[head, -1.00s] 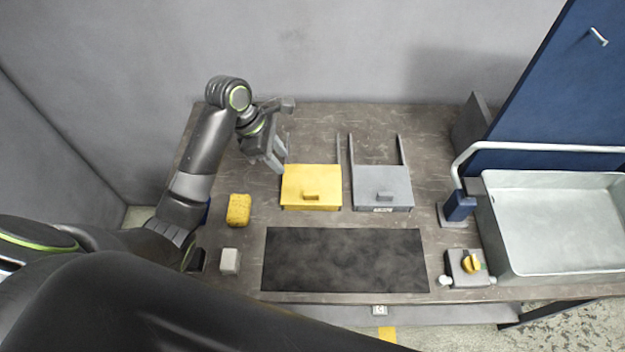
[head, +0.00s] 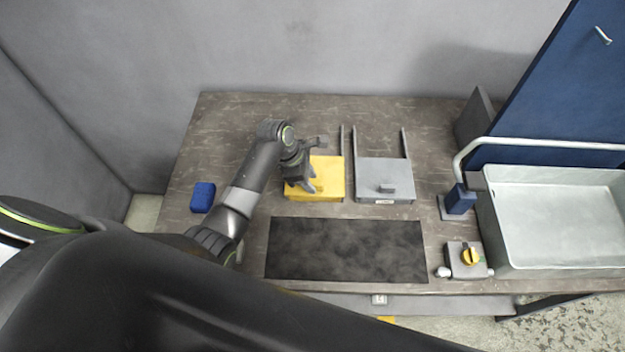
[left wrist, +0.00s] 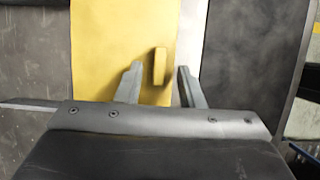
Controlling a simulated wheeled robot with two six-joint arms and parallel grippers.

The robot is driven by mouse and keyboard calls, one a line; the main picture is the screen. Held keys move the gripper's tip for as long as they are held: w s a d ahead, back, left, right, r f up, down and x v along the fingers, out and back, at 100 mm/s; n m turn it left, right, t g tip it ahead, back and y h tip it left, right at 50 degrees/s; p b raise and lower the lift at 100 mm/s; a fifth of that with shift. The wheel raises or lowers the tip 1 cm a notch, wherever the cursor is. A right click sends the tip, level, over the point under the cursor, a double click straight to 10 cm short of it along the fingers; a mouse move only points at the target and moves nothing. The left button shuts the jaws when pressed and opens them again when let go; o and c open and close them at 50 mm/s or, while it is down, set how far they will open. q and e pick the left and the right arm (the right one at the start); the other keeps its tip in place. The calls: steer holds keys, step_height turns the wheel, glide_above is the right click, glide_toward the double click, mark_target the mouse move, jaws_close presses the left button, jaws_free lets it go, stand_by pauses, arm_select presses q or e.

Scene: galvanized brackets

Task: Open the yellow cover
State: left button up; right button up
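The yellow cover (head: 331,168) lies flat and closed on the table, left of a grey cover. Its small yellow handle (left wrist: 160,66) stands up from it. My left gripper (head: 306,186) is over the left part of the cover, with its fingers pointing down at the handle. In the left wrist view the left gripper (left wrist: 158,75) is open, with one finger on each side of the handle and a gap at least on the left. In the head view the gripper hides part of the handle. My right gripper is not in view.
The grey cover (head: 384,175) with its own handle sits close on the right, with rails behind. A dark mat (head: 346,250) lies in front. A blue block (head: 202,197) is at left. A switch box (head: 466,260) and grey basin (head: 555,215) are at right.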

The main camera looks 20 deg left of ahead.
arm_select(q)
steer(key=shift+x, duration=1)
steer(key=shift+c, duration=0.2)
jaws_close()
